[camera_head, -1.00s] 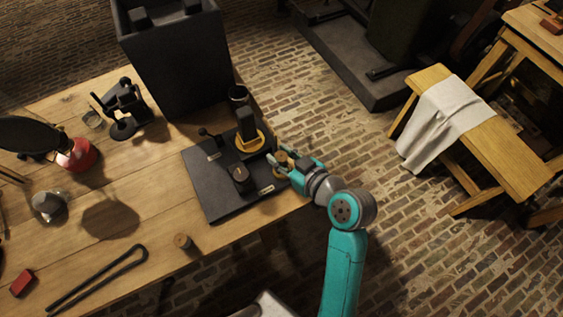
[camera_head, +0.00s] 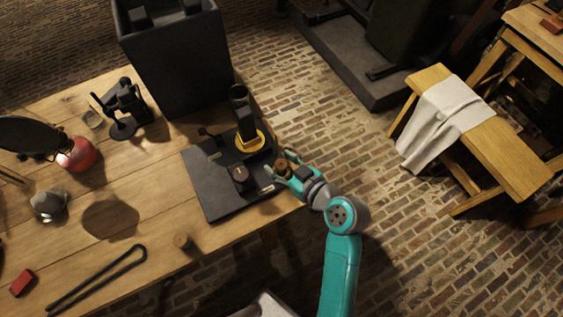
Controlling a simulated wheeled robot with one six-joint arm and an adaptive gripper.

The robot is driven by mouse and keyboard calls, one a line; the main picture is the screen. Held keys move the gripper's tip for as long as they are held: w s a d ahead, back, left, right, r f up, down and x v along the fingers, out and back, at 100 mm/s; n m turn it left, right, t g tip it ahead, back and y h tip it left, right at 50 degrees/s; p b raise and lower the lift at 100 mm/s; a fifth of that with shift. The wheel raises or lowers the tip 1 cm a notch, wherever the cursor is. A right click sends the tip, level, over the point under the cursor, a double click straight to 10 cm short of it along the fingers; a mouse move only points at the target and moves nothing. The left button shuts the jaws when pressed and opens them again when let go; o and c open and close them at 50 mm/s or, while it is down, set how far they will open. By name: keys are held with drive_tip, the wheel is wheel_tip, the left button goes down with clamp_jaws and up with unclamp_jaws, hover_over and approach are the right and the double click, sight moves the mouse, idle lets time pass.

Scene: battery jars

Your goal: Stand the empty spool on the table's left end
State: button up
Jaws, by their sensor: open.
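A small brown spool-like piece (camera_head: 281,166) is at the right edge of the black base plate (camera_head: 212,187), by the table's right end. I cannot tell for sure whether it is the empty spool or whether its winding is bare. My gripper (camera_head: 279,164) is open, with its fingers on either side of this piece. Whether a finger touches it is too small to tell. The wooden table (camera_head: 150,205) extends to the left, and its left end runs out of the picture.
The base plate carries a dark upright device with a yellow ring (camera_head: 259,141) and a dark round knob (camera_head: 240,176).

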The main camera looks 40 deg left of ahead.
drive_tip(key=shift+d, duration=0.1)
drive_tip(key=v, duration=1)
drive_tip(key=shift+d+r, duration=0.15)
drive_tip(key=shift+d, duration=0.15)
drive_tip(key=shift+w, duration=0.1)
drive_tip(key=s+d+f+m+t+h, duration=0.2)
drive_tip(key=d+f+m+t+h, duration=0.15)
drive_tip(key=d, duration=0.35)
drive_tip(key=s+d+f+m+t+h, duration=0.2)
drive_tip(key=s+d+f+m, duration=0.1)
drive_tip(key=d+m, duration=0.3)
drive_tip(key=s+d+f+m+t+h, duration=0.2)
drive_tip(key=d+f+m+t, duration=0.15)
drive_tip(key=d, duration=0.45)
drive_tip(key=s+d+r+m+t+h, duration=0.2)
drive_tip(key=s+d+r+h, duration=0.1)
drive_tip(key=s+d, duration=0.5)
drive_tip(key=shift+s+h, duration=0.3)
drive_tip(key=shift+h, duration=0.25)
drive_tip(key=shift+o, duration=0.5)
drive_tip(key=s+d+r+m+t+h, duration=0.1)
drive_tip(key=s+d+r, duration=0.1)
drive_tip(key=s+r, duration=0.5)
drive_tip(key=shift+d+h, duration=0.25)
drive_tip(key=shift+h, duration=0.05)
